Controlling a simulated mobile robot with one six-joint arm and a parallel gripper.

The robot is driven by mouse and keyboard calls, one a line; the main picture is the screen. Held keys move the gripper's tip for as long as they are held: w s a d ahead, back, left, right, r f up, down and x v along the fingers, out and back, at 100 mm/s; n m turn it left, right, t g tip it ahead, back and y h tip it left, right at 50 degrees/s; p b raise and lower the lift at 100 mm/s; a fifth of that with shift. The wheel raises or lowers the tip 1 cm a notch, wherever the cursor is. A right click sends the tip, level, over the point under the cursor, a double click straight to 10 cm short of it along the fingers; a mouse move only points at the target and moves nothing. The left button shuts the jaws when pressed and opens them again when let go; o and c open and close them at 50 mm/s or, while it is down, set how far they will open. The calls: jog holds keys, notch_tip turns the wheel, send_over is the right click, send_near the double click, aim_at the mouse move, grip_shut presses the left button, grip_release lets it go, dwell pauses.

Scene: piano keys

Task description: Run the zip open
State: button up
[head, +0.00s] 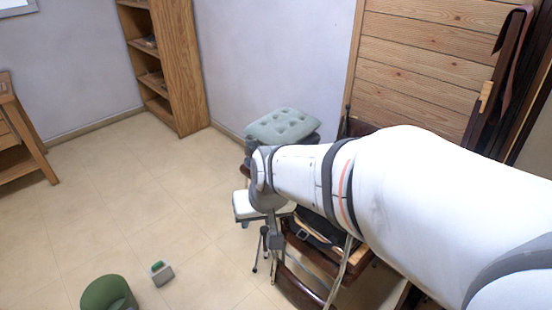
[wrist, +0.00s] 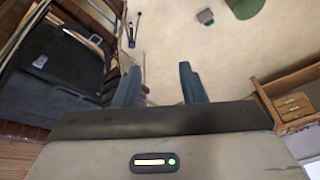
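My gripper (wrist: 158,85) is open in the wrist view, its two blue-grey fingers apart with bare floor between them. A dark, bag-like thing (wrist: 58,68) lies on a wooden frame to the left of the fingers, apart from them. In the head view a dark thing (head: 318,228) shows on a wooden chair-like frame (head: 300,275), partly hidden by my white arm. I cannot make out a zip or its pull in either view. My gripper's fingers are not clear in the head view.
A tufted green cushion (head: 283,126) sits behind my arm. A wooden bookcase (head: 167,65) stands at the wall. A green round seat (head: 108,293) and a small grey box (head: 162,273) stand on the floor. The floor at left is mostly clear.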

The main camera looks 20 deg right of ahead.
jog(key=w+d+f+m+t+h+b, duration=0.2)
jog(key=w+d+f+m, duration=0.15)
jog(key=w+f, duration=0.3)
jog(key=w+d+f+m+t+h+b, duration=0.1)
jog(key=w+d+f+m+t+h, duration=0.1)
jog(key=w+f+m, duration=0.35)
jog(key=d+f+m+h+b, duration=0.2)
jog(key=d+f+h, duration=0.4)
jog(key=d+f, duration=0.3)
jog(key=s+d+f+m+g+h+b, duration=0.1)
jog(key=s+d+g+h+b, duration=0.1)
jog(key=s+d+h, duration=0.5)
jog(key=x, duration=0.6)
jog(key=shift+d+r+t, duration=0.2)
jog(key=shift+d+t, duration=0.05)
jog(key=shift+t, duration=0.05)
jog(key=shift+s, duration=0.1)
grip_shut()
